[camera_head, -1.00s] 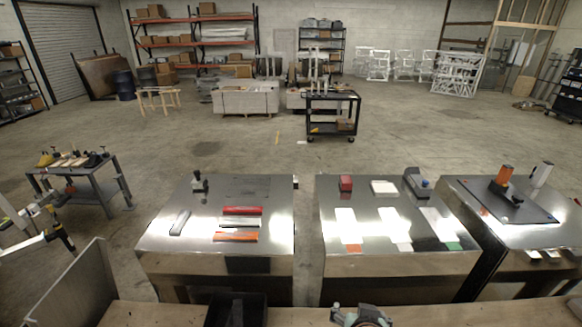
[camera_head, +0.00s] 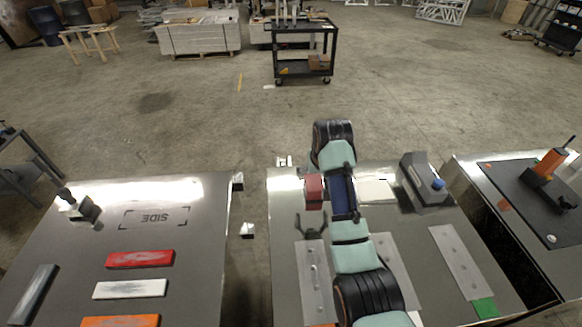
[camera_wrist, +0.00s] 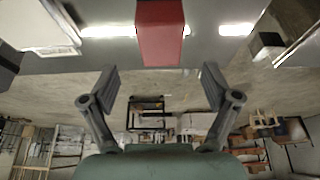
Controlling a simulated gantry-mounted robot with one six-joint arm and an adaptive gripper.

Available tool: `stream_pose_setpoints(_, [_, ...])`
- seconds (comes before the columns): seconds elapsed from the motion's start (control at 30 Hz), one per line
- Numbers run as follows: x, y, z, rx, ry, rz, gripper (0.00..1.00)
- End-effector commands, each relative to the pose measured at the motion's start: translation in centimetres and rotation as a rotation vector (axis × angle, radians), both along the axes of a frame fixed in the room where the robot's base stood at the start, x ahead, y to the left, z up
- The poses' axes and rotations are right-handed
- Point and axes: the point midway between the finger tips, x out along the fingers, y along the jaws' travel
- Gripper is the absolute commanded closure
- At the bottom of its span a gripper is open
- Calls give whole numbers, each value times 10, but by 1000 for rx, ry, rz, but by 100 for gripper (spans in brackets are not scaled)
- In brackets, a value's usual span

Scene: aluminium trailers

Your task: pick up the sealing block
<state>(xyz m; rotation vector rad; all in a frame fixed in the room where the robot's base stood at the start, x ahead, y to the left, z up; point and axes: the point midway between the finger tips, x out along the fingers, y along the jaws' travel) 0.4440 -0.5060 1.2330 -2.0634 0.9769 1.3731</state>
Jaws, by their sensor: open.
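A red block (camera_head: 314,190), seemingly the sealing block, sits near the far left part of the middle metal table (camera_head: 284,187). My arm reaches across that table just right of it and partly covers its surroundings. The red block also shows in the wrist view (camera_wrist: 160,34) at the top centre. My gripper (camera_wrist: 158,88) is open and empty there, with its two fingers spread wide. The block lies beyond the fingertips, roughly centred between them and not held. In the head view a dark forked shape just below the block may be my gripper or its reflection.
Metal plates (camera_head: 459,262) lie on the middle table. The left table holds several coloured bars (camera_head: 140,259) and a small tool (camera_head: 78,205). Gaps separate the tables.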

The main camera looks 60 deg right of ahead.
Motion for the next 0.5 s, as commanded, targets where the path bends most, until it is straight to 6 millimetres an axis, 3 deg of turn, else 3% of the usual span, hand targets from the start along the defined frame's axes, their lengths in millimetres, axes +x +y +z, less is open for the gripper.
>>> stream_pose_setpoints(0.13, [0, -1, -3, 3, 2, -1, 12])
stream_pose_setpoints(0.5, [10, -12, -34, 2, 2, 0, 12])
